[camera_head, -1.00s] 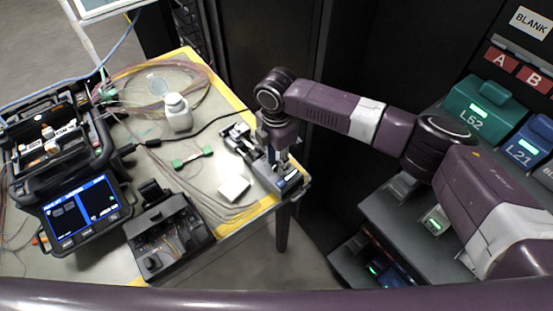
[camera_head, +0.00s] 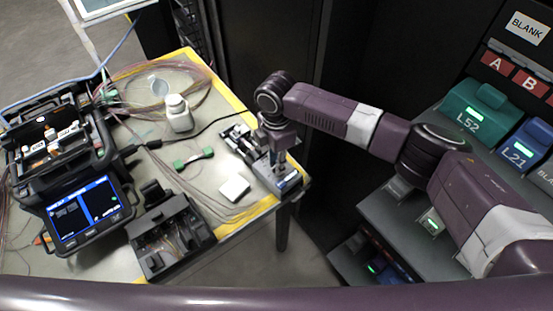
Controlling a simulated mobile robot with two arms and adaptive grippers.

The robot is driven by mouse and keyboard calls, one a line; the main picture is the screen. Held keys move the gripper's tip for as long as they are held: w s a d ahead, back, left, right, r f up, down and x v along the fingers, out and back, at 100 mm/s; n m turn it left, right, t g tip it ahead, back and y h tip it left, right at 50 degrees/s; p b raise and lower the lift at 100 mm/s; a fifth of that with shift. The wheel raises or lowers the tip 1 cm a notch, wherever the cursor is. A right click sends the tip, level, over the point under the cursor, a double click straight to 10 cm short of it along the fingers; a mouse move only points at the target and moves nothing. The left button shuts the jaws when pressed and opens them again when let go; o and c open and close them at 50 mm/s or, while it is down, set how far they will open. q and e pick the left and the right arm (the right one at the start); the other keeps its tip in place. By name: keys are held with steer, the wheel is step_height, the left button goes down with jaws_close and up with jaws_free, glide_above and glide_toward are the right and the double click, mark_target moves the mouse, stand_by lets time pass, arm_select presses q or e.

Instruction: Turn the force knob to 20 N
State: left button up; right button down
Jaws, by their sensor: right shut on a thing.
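A small grey bench device (camera_head: 244,141) with a blue-grey end (camera_head: 291,182) stands at the right corner of the table. My right gripper (camera_head: 279,162) points down onto this device near its right end. It is shut on a small part there, which looks like the force knob; the fingers and wrist hide most of it. I cannot read the knob's setting or any scale. My left gripper is not in view.
A fusion splicer (camera_head: 88,214) with a lit screen stands at the left. A black open box (camera_head: 170,240), a white block (camera_head: 234,188), a green-ended piece (camera_head: 194,158) and a white bottle (camera_head: 178,113) are on the table (camera_head: 226,222). A rack with a teal L52 unit (camera_head: 478,107) stands at the right.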

steer(key=m+p, duration=0.1)
steer(key=m, duration=0.1)
steer(key=m+p, duration=0.4)
steer(key=shift+r, duration=0.25)
steer(key=shift+f+m+p, duration=0.1)
steer(key=shift+m+p, duration=1.25)
steer(key=shift+m, duration=1.05)
steer(key=shift+w, duration=0.1)
steer(key=c, duration=2)
jaws_free()
step_height(320, 180, up, 12)
steer(key=shift+f, duration=0.1)
